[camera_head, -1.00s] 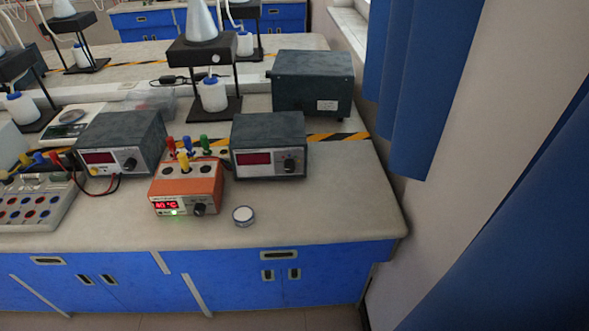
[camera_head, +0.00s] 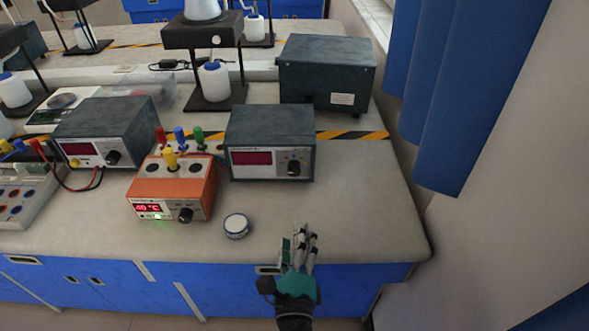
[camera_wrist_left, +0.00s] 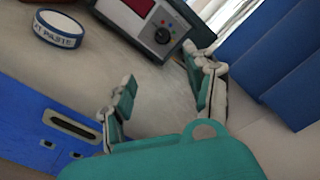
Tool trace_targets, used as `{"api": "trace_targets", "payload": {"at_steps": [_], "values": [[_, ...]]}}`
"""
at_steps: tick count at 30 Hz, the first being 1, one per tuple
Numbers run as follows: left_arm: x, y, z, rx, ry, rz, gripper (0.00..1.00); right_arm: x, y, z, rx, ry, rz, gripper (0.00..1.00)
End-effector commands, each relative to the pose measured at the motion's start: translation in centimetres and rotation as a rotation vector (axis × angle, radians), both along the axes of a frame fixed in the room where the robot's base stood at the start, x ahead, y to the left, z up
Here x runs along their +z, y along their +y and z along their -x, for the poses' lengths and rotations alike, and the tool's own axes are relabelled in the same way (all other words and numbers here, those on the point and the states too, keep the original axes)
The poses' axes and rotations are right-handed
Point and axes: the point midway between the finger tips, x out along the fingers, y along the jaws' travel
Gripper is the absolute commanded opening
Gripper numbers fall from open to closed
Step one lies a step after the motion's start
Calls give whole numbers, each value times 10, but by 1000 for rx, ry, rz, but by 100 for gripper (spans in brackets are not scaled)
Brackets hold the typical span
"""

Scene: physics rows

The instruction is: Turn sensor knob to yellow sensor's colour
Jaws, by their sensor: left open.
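The orange sensor box (camera_head: 173,185) stands near the bench's front edge. It has a lit red display and a black knob (camera_head: 186,215) on its front face. A yellow sensor plug (camera_head: 170,158) stands upright in its top, with red, blue and green plugs just behind it. My left gripper (camera_head: 300,240) is at the bench's front edge, right of the box and apart from it. It is open and empty; its spread fingers also show in the left wrist view (camera_wrist_left: 165,95). The orange box is out of the wrist view. My right gripper is not in view.
A round white tin (camera_head: 236,226) sits between the orange box and my gripper. A grey meter (camera_head: 270,142) with its own knob stands behind. Another meter (camera_head: 108,132) stands to the left, with wires. The bench's right front is clear.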

Motion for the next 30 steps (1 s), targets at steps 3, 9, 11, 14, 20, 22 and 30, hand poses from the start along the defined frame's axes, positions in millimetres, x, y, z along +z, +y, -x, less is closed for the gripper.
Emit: {"api": "trace_targets", "payload": {"at_steps": [3, 9, 11, 14, 20, 22, 30], "values": [[6, 0, -1, 2, -13, -4, 55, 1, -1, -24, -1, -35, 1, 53], [8, 0, -26, 4, -17, -7, 55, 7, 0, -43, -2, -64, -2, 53], [9, 0, -38, 4, -18, -7, 55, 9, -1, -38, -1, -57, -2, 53], [9, 0, -60, 4, -17, -6, 55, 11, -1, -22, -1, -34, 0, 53], [8, 0, -105, 4, -16, -6, 55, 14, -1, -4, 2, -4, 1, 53], [8, 0, -120, 3, -17, -6, 55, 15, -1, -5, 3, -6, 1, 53], [6, 0, -162, 2, -15, -6, 55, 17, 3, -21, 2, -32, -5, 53]]}}
